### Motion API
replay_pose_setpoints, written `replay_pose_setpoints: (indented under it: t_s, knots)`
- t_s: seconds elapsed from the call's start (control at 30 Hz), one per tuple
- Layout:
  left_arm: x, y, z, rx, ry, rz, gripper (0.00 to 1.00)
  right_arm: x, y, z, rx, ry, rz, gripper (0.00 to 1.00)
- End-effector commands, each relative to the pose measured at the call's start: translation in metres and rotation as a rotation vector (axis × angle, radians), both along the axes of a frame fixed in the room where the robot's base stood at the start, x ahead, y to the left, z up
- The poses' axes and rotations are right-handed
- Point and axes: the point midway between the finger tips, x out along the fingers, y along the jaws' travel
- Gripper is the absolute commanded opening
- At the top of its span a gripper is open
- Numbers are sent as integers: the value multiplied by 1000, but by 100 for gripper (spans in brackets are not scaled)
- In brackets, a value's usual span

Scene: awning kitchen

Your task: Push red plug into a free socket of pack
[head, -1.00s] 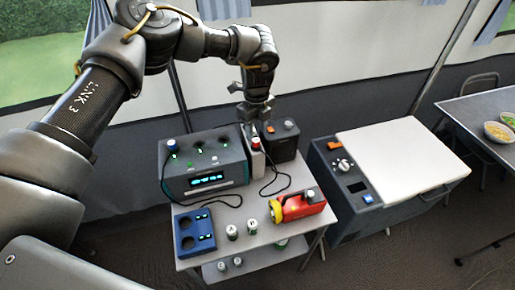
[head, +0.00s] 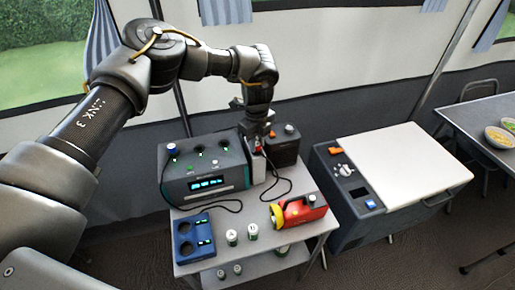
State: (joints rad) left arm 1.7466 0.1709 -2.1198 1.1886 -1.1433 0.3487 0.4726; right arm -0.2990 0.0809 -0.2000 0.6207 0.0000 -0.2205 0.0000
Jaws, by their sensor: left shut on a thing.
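The pack (head: 207,184) is a grey box with a lit display on the table's left side. A blue plug (head: 171,149) stands at the left of its top. Sockets with green lights (head: 198,152) show bare to the right of it. The red plug (head: 258,149) sits at the top of a narrow pale holder (head: 257,168) just right of the pack, mostly hidden by my gripper. My left gripper (head: 257,143) points down and is shut on the red plug. Its fingertips are small and partly hidden. My right gripper is out of view.
A dark box (head: 286,150) stands close right of the holder. A red and yellow lantern (head: 298,212), a blue charger (head: 194,240) and small cans (head: 232,237) stand in front. Black cables lie on the table. A cooler (head: 400,165) stands at right.

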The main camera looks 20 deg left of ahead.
Motion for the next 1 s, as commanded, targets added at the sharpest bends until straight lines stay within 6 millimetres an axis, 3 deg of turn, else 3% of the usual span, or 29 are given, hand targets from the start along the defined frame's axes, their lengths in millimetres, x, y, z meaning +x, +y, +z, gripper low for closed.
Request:
replay_pose_setpoints:
  t_s: [0.37, 1.0]
  knots:
    - [0, 0, 1, 1, 1, 0, 1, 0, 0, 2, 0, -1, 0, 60]
    - [0, 0, 22, 0, 0, 1, 1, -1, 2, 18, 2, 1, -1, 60]
